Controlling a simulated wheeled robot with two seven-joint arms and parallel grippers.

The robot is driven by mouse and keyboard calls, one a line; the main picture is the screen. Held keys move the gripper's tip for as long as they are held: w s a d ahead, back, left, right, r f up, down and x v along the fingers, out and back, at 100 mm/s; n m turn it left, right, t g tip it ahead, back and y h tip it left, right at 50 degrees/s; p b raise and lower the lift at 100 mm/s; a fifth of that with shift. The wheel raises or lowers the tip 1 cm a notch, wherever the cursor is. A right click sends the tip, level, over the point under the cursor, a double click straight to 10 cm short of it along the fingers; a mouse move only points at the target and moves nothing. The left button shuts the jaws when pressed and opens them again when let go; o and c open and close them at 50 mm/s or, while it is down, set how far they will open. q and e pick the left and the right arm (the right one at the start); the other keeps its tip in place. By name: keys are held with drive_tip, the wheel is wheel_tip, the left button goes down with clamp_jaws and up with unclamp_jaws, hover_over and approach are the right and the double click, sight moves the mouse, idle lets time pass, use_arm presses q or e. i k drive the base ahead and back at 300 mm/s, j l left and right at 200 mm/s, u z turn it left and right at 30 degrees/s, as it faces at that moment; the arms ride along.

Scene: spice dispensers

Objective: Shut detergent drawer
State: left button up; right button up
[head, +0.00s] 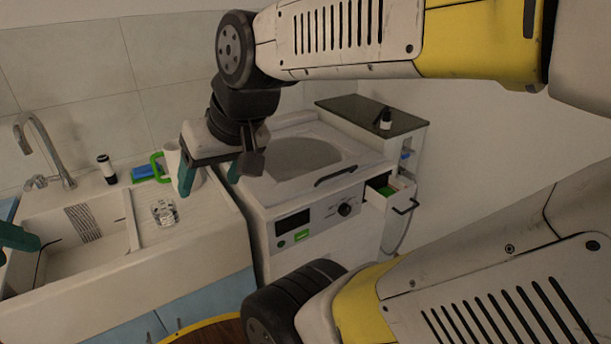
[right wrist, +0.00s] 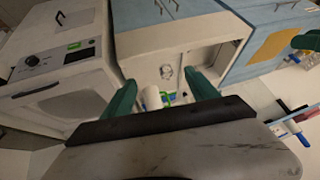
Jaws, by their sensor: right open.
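The detergent drawer (head: 390,191) is pulled out of the front right of the white washing machine (head: 362,221), with a dark bar handle on its face and something green and red inside. My right gripper (head: 209,184) is open, fingers down, above the sink counter by the white mug, well left of the drawer. In the right wrist view, both teal fingers of my right gripper (right wrist: 163,88) are spread. The washing machine's panel (right wrist: 55,62) shows there at left; I cannot make out the drawer. Only a teal part of my left gripper (head: 15,237) shows at the left edge.
A white mug with a green handle (head: 180,165), a glass (head: 164,212), a blue sponge (head: 146,171) and a dark-capped bottle (head: 106,170) stand by the sink (head: 75,235). A dark-topped cabinet (head: 370,115) carries a small bottle (head: 385,119). Space before the drawer looks free.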

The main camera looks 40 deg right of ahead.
sight(396, 197)
drive_tip(key=z, duration=0.4)
drive_tip(key=l+z, duration=0.15)
drive_tip(key=z, duration=0.7)
drive_tip(key=l+z, duration=0.1)
drive_tip(key=z, duration=0.7)
drive_tip(key=i+j+u, duration=0.15)
drive_tip(key=i+j, duration=0.2)
